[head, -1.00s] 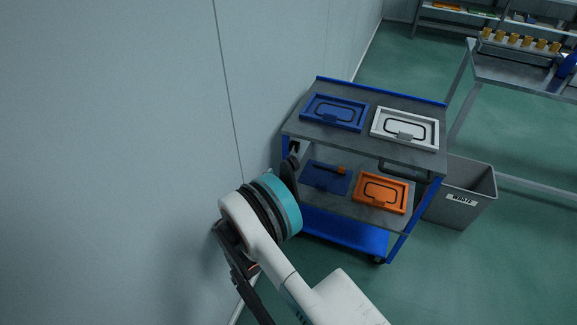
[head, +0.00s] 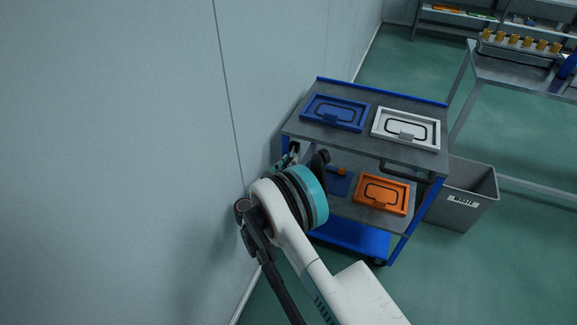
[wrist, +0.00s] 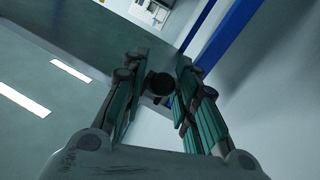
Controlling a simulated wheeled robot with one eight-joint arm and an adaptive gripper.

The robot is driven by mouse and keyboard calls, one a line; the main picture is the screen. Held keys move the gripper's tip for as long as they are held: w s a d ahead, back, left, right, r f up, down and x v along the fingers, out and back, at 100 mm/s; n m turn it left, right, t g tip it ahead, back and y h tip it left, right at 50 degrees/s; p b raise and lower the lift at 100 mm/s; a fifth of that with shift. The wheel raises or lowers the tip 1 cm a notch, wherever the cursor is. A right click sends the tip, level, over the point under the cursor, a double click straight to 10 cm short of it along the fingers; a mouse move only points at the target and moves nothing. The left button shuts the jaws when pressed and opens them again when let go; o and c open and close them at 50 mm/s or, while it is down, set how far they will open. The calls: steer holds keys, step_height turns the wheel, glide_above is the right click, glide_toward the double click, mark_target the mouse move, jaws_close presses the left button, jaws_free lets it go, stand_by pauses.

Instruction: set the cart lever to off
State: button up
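In the head view, a dark blue plate (head: 337,184) with a small orange piece (head: 341,171) sits on the cart's lower shelf; my wrist hides part of it. I cannot tell whether this piece is the lever. My gripper (head: 287,160) is at the cart's left end, by the wall, mostly hidden by my wrist. In the wrist view, the teal-padded fingers of my gripper (wrist: 158,92) are apart. A dark round knob (wrist: 159,84) shows between them. I cannot tell whether the fingers touch it or what it belongs to. The lever's setting cannot be read.
The grey cart (head: 385,146) bears a blue tray (head: 335,112) and a white tray (head: 405,128) on top, and an orange tray (head: 382,195) below. The wall (head: 120,150) is close on the left. A waste bin (head: 465,195) stands to the right.

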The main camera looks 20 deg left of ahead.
mark_target(292, 158)
jaws_close()
steer(key=shift+s+r+g+y+p, duration=0.2)
steer(key=shift+r+g+p, duration=0.3)
steer(key=shift+g+p, duration=0.2)
steer(key=shift+s+r+g+y+p, duration=0.2)
steer(key=shift+r+g+p, duration=0.35)
steer(key=shift+g, duration=0.25)
steer(key=r+g+p, duration=0.2)
steer(key=g, duration=0.1)
steer(key=shift+s+n, duration=0.2)
steer(key=shift+n, duration=0.2)
steer(key=r+g+p, duration=0.1)
steer(key=g, duration=0.1)
steer(key=g+y+p, duration=0.1)
steer(key=g, duration=0.1)
steer(key=shift+w+r, duration=0.1)
steer(key=shift+r, duration=0.3)
steer(key=shift+w+r+n+g+p, duration=0.25)
steer(key=shift+r+g, duration=0.2)
steer(key=shift+g, duration=0.5)
steer(key=shift+w+r+n+g+p, duration=0.15)
steer(key=shift+r+g+p, duration=0.25)
steer(key=shift+g, duration=0.55)
